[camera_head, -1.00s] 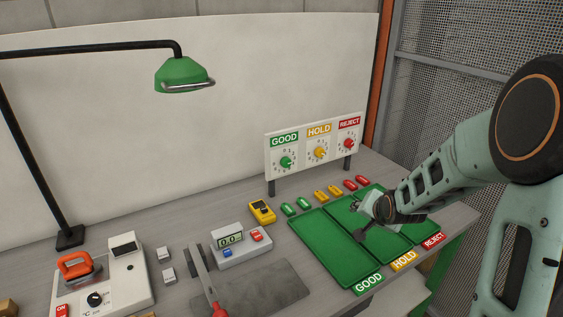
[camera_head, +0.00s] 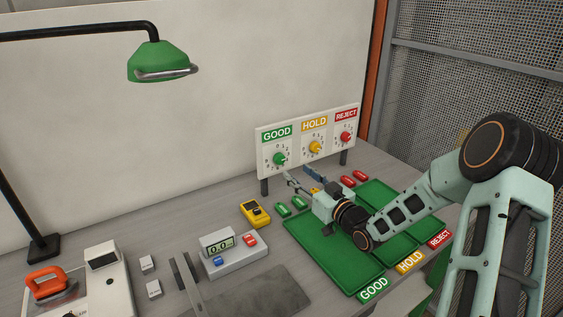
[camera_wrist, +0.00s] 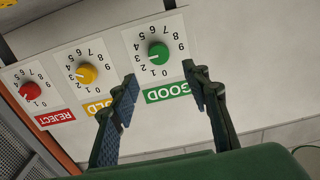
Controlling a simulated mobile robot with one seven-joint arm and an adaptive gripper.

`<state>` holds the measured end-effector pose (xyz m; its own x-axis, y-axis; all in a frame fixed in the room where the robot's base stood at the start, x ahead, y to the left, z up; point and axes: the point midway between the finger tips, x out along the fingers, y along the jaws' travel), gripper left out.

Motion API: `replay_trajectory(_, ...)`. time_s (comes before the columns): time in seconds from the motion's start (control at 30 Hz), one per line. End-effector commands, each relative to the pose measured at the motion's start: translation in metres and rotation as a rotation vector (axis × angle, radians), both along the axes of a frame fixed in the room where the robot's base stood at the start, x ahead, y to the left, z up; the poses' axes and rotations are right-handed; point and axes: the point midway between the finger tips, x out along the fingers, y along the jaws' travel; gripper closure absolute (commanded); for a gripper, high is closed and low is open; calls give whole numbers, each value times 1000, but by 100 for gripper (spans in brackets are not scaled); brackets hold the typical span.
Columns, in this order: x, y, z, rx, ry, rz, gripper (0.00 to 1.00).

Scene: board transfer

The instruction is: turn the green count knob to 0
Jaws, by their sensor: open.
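The green count knob (camera_head: 280,159) is on the white panel under the GOOD label. In the wrist view, upside down, the green knob (camera_wrist: 158,54) has a pale mark pointing left, near the 2 and 3; I cannot tell which exactly. The 0 is printed below the knob there. My gripper (camera_head: 298,174) is open and empty in front of the panel, below the knobs. In the wrist view its fingertips (camera_wrist: 160,77) are spread to the left and right, with the knob between and beyond them, apparently untouched.
The yellow knob (camera_head: 316,147) and red knob (camera_head: 346,137) sit beside the green one. Small green pieces (camera_head: 298,203) and red pieces (camera_head: 361,175) lie below the panel. A green tray (camera_head: 335,262) and a yellow meter (camera_head: 255,213) are nearby.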

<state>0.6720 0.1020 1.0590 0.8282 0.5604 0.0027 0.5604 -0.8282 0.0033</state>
Motion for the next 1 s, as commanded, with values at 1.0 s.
replay_trajectory(1.0,74,49,0,1,3,-2,67)
